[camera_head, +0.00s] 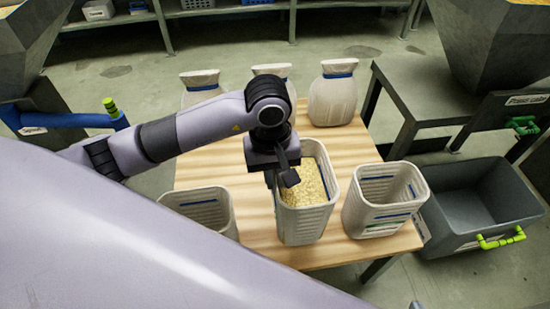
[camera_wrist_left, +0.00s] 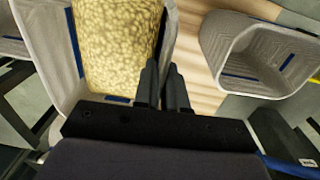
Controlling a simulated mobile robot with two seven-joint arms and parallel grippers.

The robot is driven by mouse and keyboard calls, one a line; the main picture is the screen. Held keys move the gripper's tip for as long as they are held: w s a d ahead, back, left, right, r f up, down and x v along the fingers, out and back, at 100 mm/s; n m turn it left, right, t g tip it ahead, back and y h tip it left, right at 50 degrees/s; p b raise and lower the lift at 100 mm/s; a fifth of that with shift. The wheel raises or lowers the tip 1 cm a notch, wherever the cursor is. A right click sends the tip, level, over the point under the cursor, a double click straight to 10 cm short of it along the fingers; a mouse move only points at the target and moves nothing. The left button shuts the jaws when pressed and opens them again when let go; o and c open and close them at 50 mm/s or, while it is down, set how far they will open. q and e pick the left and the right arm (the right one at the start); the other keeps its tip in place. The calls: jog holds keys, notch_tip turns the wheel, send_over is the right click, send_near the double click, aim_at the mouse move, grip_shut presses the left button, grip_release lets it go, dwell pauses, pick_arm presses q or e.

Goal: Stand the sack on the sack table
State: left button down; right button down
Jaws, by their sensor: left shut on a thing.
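Three pale sacks with blue bands stand upright along the back of the wooden table (camera_head: 253,240): a left one (camera_head: 200,80), a middle one (camera_head: 272,69), partly behind my left arm, and a right one (camera_head: 334,98). My left gripper (camera_head: 288,178) is at the left wall of a light, open-topped container (camera_head: 305,221) filled with yellow grain. In the left wrist view, the fingers (camera_wrist_left: 164,82) are shut at the container's rim, beside the grain (camera_wrist_left: 117,50). The exact pinch is partly hidden. The container's base appears to be on or just above the table. My right gripper is not in view.
Empty light containers stand left (camera_head: 205,208) and right (camera_head: 384,203) of the filled one. A grey crate (camera_head: 478,205) with green handles is on the floor at right. A dark metal stand (camera_head: 420,95) and hopper (camera_head: 495,45) are beyond. Bare wood shows between the sacks and containers.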

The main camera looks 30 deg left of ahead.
pick_arm(q)
jog(key=shift+w+f+b, duration=0.1)
jog(key=shift+f+b, duration=0.4)
jog(key=shift+f, duration=3.65)
jog(key=shift+f, duration=0.2)
jog(key=c, duration=1.2)
grip_release()
jog(key=shift+r, duration=0.25)
jog(key=r, duration=0.4)
jog(key=r+p, duration=0.1)
jog(key=r, duration=0.6)
jog(key=shift+s+a+r, duration=0.25)
jog(key=shift+r, duration=0.1)
